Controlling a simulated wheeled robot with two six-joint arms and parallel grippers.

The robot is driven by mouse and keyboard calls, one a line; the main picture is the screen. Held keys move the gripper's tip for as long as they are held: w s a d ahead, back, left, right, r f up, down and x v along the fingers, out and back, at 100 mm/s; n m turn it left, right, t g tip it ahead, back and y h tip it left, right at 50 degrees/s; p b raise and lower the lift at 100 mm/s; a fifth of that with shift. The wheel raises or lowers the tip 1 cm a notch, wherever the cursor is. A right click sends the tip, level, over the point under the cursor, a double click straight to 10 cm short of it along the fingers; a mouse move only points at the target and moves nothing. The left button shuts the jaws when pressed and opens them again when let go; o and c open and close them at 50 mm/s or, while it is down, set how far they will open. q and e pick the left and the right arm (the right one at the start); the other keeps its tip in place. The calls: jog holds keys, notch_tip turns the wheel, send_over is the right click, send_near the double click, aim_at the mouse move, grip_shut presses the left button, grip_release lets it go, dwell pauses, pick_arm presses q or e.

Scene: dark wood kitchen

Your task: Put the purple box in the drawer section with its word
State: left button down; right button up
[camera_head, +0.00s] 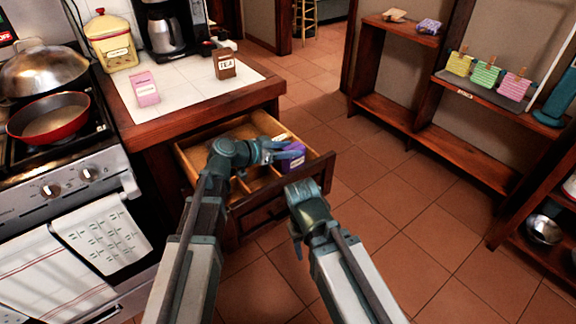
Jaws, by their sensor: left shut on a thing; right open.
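The purple box (294,155) is at the right side of the open drawer (318,170), with a pale label on its top. My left gripper (280,152) is shut on it, reaching across the drawer from the left. The drawer has wooden dividers and pale label cards, whose words are too small to read. I cannot tell whether the box touches the drawer floor. My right gripper (303,218) is open and empty in front of the drawer.
On the tiled counter (190,93) above the drawer stand a pink box (144,89), a brown TEA box (224,65) and a yellow canister (113,45). A stove with a red pan (48,116) is at left. Open shelves (440,125) stand at right. The tiled floor between is clear.

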pick_arm(q)
jog(key=shift+f+b, duration=1.95)
jog(key=shift+r, duration=0.15)
jog(key=shift+c, duration=1.5)
grip_release()
